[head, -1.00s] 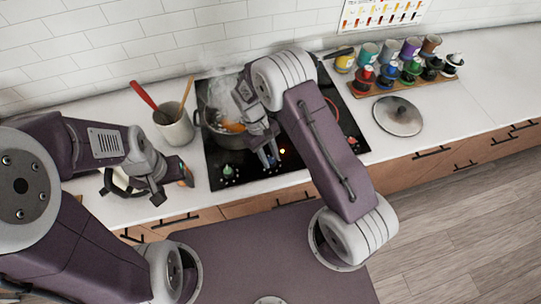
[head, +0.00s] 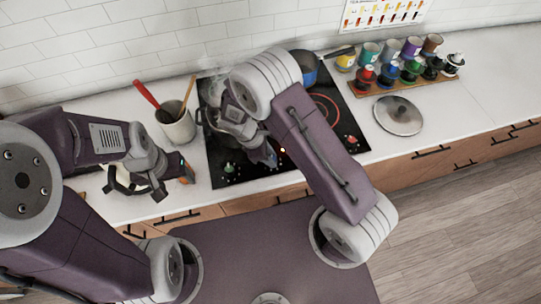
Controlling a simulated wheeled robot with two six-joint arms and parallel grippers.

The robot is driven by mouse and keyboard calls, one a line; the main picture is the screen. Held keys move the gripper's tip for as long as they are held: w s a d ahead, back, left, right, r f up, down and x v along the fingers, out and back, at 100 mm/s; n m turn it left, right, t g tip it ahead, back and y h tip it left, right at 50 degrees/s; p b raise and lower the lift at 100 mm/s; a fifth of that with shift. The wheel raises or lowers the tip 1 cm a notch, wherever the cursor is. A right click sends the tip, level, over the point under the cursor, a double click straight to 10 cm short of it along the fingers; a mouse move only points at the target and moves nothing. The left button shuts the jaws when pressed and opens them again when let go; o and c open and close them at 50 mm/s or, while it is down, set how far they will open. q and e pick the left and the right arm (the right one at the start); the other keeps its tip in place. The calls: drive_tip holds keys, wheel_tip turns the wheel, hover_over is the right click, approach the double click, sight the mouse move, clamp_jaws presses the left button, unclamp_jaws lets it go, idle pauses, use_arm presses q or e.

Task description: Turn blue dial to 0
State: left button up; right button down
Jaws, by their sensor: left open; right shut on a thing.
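The black stove (head: 213,178) has a green dial (head: 229,168) at its front left and a red dial (head: 351,140) at its front right. My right gripper (head: 268,157) points down at the stove's front strip between these two dials and is shut there. The blue dial is mostly hidden by the gripper; it appears to be between the fingers, and its setting cannot be read. My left gripper (head: 168,190) is open over the counter left of the stove, away from the dials.
A pot (head: 207,118) on the left burner is mostly behind my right arm. A blue pot (head: 305,66) stands at the back. A utensil crock (head: 178,128) is left of the stove. A lid (head: 398,116) and a rack (head: 385,85) of cups and bottles are on the right.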

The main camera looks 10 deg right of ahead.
drive_tip(key=shift+n+t, duration=0.4)
drive_tip(key=shift+n, duration=0.7)
drive_tip(key=c, duration=1)
unclamp_jaws()
drive_tip(key=shift+c, duration=0.2)
drive_tip(key=b+v, duration=0.1)
drive_tip(key=v, duration=0.8)
